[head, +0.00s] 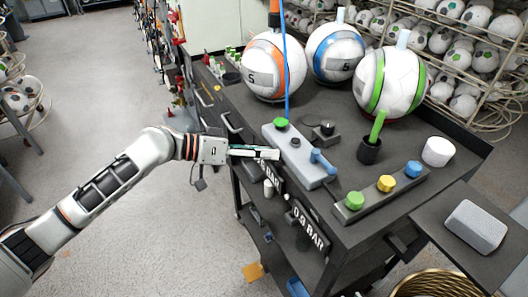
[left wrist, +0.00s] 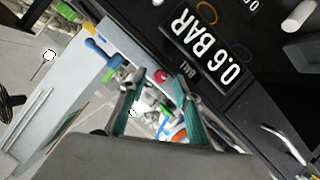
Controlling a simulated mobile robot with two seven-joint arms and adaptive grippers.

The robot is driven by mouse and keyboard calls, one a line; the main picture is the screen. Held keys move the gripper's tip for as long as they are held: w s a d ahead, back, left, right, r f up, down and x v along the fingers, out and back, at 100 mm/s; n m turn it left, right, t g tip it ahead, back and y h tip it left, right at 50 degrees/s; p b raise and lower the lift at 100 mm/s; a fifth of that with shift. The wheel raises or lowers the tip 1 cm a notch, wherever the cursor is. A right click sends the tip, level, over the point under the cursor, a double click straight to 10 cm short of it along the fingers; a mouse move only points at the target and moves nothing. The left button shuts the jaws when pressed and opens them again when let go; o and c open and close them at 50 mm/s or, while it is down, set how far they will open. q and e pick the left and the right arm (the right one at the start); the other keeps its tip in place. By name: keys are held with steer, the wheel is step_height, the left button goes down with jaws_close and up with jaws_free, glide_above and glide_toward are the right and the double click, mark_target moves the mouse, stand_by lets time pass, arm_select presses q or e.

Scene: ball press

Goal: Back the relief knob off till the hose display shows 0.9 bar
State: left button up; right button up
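My left gripper (head: 272,153) reaches in from the left, at the near edge of the grey valve box (head: 312,172). Its fingers are apart and empty in the left wrist view (left wrist: 150,76). The box carries a green knob (head: 281,123), a small dark knob (head: 295,142) and a blue lever (head: 322,161). A blue hose (head: 287,75) rises behind the green knob. A 0.6 BAR display shows in the left wrist view (left wrist: 205,40). I cannot tell which knob is the relief knob.
Several balls (head: 391,82) stand at the back of the bench. A dark block with a black knob (head: 327,130), a cup with a green stick (head: 370,149), a strip with coloured knobs (head: 385,196) and a white cylinder (head: 438,151) stand nearer.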

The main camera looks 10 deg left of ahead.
arm_select(q)
steer(key=v, duration=1.2)
step_height(320, 180, down, 22)
steer(key=s+n+t+y, duration=0.3)
steer(key=t+y, duration=0.2)
steer(key=s+a+f+y, duration=0.3)
steer(key=s+f, duration=0.4)
steer(key=s, duration=0.1)
steer(key=s+a+f+y, duration=0.2)
steer(key=s+f+y, duration=0.1)
steer(key=s+f, duration=0.5)
steer(key=shift+s+a, duration=0.35)
steer(key=shift+a, duration=0.05)
steer(key=shift+f, duration=0.15)
